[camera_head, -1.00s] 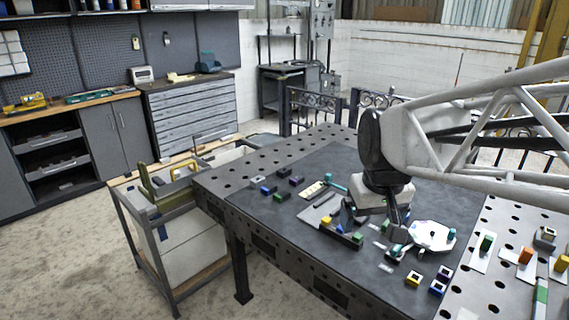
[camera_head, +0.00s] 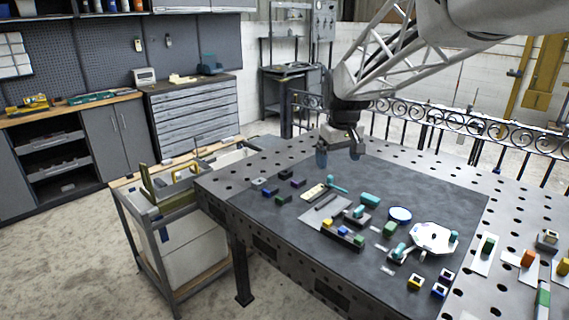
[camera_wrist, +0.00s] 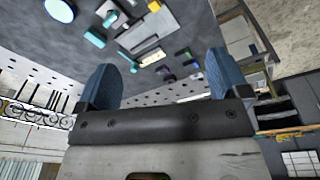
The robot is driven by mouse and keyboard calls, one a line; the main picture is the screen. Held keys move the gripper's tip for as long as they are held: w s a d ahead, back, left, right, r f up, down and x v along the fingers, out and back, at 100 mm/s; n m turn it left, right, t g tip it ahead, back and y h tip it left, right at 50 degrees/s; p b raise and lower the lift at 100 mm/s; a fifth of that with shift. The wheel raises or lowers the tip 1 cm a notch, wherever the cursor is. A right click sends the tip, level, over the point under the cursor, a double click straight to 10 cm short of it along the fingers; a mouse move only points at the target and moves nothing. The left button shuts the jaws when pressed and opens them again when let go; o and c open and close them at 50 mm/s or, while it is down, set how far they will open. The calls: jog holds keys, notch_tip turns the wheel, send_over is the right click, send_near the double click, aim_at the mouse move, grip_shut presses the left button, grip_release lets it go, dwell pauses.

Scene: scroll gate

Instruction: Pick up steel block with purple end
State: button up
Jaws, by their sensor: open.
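A small dark steel block with a purple end (camera_head: 297,182) lies on the dark mat at the left of the table, among several similar blocks. In the wrist view, a small block with a purplish tint (camera_wrist: 164,73) shows between the fingers, but it is too small to be sure it is the same one. My gripper (camera_head: 339,157) is open and empty, above the far part of the table, to the right of and behind the block. Its two blue fingers are spread in the wrist view (camera_wrist: 160,62).
Neighbouring blocks have blue (camera_head: 270,191), green (camera_head: 283,198) and pale (camera_head: 258,183) parts. A grey plate with a yellow-and-green-marked bar (camera_head: 343,234), a teal cylinder (camera_head: 370,199) and a white plate (camera_head: 432,237) lie to the right. A square purple-marked piece (camera_head: 446,274) sits near the front.

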jog(key=w+a+f+n, duration=0.1)
jog(key=w+f, duration=0.2)
jog(key=w, duration=0.7)
jog(key=w+a+f+n, duration=0.15)
jog(key=w+f, duration=0.25)
jog(key=w, duration=0.6)
jog(key=n+g, duration=0.1)
jog(key=n, duration=0.1)
send_over(298, 180)
jog(key=f, duration=1.4)
jog(key=shift+s+d+f, duration=0.25)
jog(key=shift+s+f, duration=0.05)
jog(key=shift+s, duration=0.1)
jog(key=shift+w+a+f+n, duration=0.15)
jog(key=shift+w+f+n, duration=0.1)
jog(key=shift+w+f, duration=0.25)
jog(key=shift+f, duration=1.3)
jog(key=shift+f, duration=2.6)
